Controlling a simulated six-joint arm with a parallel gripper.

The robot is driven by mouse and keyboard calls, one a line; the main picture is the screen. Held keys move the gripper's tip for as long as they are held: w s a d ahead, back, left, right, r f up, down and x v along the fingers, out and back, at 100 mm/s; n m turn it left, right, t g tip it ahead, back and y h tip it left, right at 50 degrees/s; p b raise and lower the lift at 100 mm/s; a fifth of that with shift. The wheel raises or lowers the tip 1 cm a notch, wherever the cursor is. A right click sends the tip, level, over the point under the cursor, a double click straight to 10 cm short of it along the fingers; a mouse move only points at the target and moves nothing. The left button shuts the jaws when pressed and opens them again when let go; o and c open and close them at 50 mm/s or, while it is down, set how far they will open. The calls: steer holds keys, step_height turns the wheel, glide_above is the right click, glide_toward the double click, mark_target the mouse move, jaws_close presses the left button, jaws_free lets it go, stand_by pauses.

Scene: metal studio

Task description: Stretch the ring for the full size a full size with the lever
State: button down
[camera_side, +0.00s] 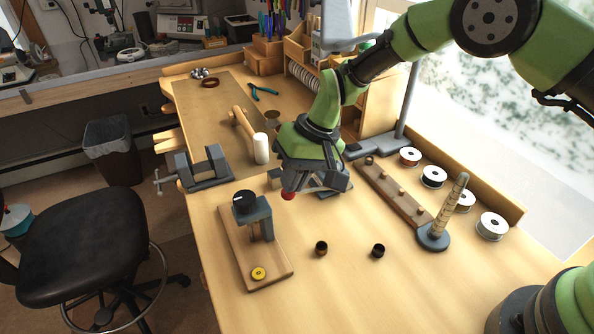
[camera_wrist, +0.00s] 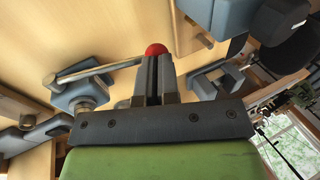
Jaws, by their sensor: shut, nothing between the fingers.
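The lever is a grey rod with a red ball knob (camera_side: 288,195) at its end. In the wrist view the lever (camera_wrist: 115,68) runs from a blue-grey stretcher body (camera_wrist: 82,92) to the red knob (camera_wrist: 156,50). In the side view my gripper mostly covers the stretcher. My gripper (camera_side: 290,188) is shut, with its fingertips (camera_wrist: 155,62) right at the knob; I cannot tell whether they touch it. Two small dark rings, a brownish one (camera_side: 321,248) and a blacker one (camera_side: 378,251), stand on the bench. Any ring on the stretcher is hidden.
A ring mandrel (camera_side: 457,195), peg rail (camera_side: 412,210) and wire spools (camera_side: 491,226) stand right. A mallet (camera_side: 261,148) and vise (camera_side: 215,165) lie left. The front bench is clear.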

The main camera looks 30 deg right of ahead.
steer(key=shift+x, duration=0.85)
steer(key=shift+s+a+r, duration=0.1)
